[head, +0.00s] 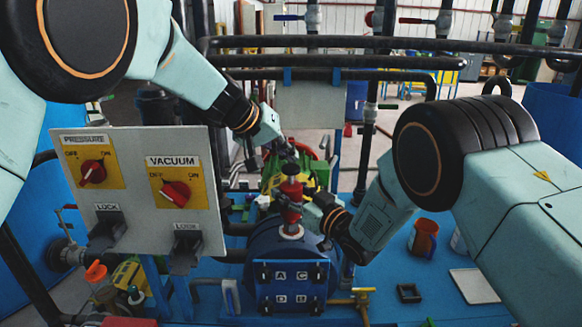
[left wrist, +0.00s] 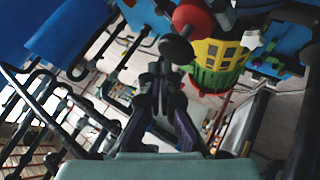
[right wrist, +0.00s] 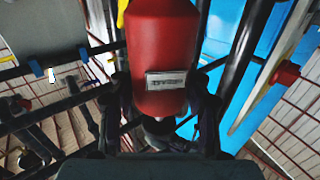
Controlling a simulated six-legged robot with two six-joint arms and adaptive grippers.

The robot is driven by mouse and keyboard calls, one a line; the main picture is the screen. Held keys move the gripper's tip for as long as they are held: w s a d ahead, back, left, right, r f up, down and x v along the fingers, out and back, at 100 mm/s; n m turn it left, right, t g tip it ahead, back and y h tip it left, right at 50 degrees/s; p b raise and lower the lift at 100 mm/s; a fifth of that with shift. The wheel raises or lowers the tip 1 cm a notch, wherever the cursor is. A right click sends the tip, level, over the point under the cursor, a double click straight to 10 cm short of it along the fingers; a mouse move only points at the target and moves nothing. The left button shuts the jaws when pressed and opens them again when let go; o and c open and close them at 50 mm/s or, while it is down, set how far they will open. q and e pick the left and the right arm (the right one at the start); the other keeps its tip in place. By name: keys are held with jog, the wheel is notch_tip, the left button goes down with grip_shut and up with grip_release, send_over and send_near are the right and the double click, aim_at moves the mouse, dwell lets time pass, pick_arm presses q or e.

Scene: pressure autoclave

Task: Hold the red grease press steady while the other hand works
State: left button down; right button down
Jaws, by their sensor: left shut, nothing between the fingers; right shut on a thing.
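The red grease press (head: 291,190) stands upright on top of the blue round vessel (head: 262,250) in the head view. My right gripper (head: 303,212) comes in from the right and is shut on the press. In the right wrist view the red body of the press (right wrist: 162,50), with a small pale label, fills the space between my fingers. My left gripper (head: 284,150) is above the press, shut and empty. In the left wrist view its fingers (left wrist: 162,85) are close to a dark round knob (left wrist: 175,48) beside a red part; I cannot tell whether they touch.
A grey switch panel (head: 140,185) with red knobs stands at the left, close under my left arm. Dark pipes (head: 340,43) cross behind. An orange-red cup (head: 423,238) and a small black square frame (head: 409,293) are on the blue surface at the right.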

aim_at(290, 167)
pick_arm(q)
jog(key=shift+f, duration=0.25)
jog(key=shift+s+f, duration=0.1)
jog(key=shift+f, duration=1.3)
dwell(1.4)
jog(key=shift+r, duration=1.8)
jog(key=shift+r, duration=2.55)
dwell(0.5)
